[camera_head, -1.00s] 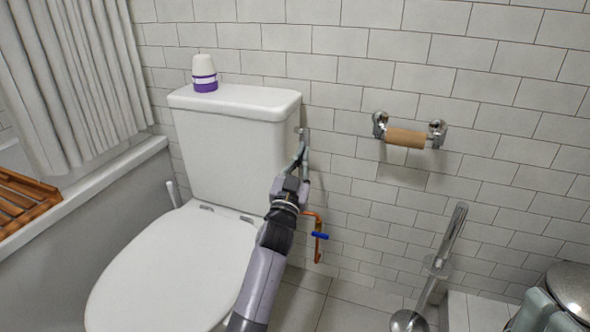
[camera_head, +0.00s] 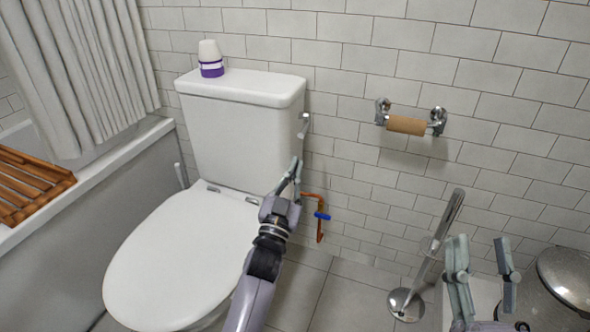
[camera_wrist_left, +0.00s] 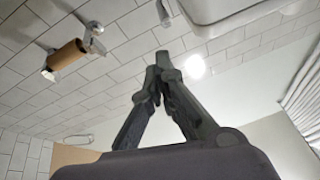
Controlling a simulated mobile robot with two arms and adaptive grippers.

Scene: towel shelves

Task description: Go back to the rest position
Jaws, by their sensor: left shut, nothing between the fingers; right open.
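My left gripper (camera_head: 293,172) is shut and empty in the head view, in front of the right side of the toilet tank (camera_head: 240,88) and below its flush lever (camera_head: 304,124). A gap shows between the fingertips and the lever. In the left wrist view the left gripper's fingers (camera_wrist_left: 160,62) meet at the tips, with nothing between them. My right gripper (camera_head: 483,262) stands at the lower right of the head view, fingers up and apart, open and empty.
The toilet seat lid (camera_head: 178,262) is down. A white and purple bottle (camera_head: 210,58) stands on the tank. A cardboard roll (camera_head: 407,125) hangs on the wall holder. A toilet brush (camera_head: 440,235) and a metal bin (camera_head: 566,278) are near my right gripper. A wooden rack (camera_head: 28,186) lies at left.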

